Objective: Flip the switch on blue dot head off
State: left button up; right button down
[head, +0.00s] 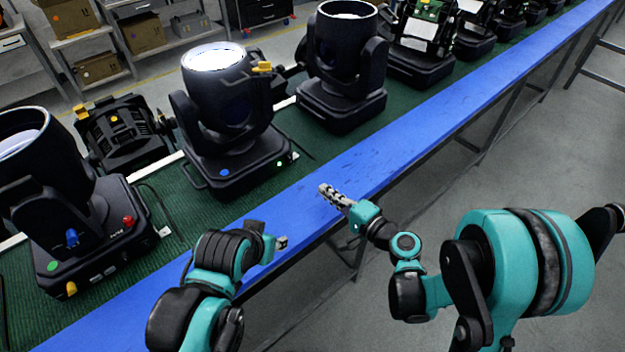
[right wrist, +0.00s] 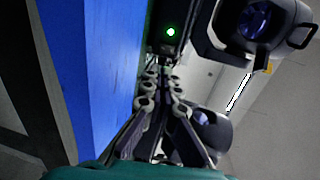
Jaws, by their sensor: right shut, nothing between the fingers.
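The blue dot head (head: 218,100) is a black moving light on the green belt, left of centre in the head view. Its blue dot (head: 225,172) is on the front of its base. A small green-lit spot (head: 280,163) shows at the base's right end; a green light (right wrist: 170,32) also glows on a black housing in the right wrist view. I cannot make out the switch's lever position. My right gripper (head: 323,189) is shut and empty over the blue rail, right of that base and apart from it. My left gripper (head: 270,236) is near the rail's front edge; its opening is unclear.
A head with a green dot (head: 60,200) stands at left, with coloured knobs. Another head (head: 343,65) stands behind right, and more line the belt beyond. The blue rail (head: 400,150) is bare. Shelves with boxes (head: 140,30) are at the back.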

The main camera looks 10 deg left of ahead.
aim_at(296, 177)
pick_arm(q)
notch_tip(296, 177, down, 2)
jog(key=shift+f+b, duration=0.2)
jog(key=shift+b, duration=0.95)
pick_arm(e)
jog(key=x, duration=1.3)
jog(key=shift+w, duration=0.1)
pick_arm(q)
jog(key=shift+f+b, duration=0.4)
pick_arm(e)
jog(key=shift+w+a+f, duration=0.2)
jog(key=shift+a+f, duration=0.1)
pick_arm(q)
jog(key=shift+r, duration=0.1)
pick_arm(e)
jog(key=shift+r, duration=0.1)
jog(key=shift+d, duration=0.1)
jog(key=v, duration=1.2)
jog(key=shift+s, duration=0.1)
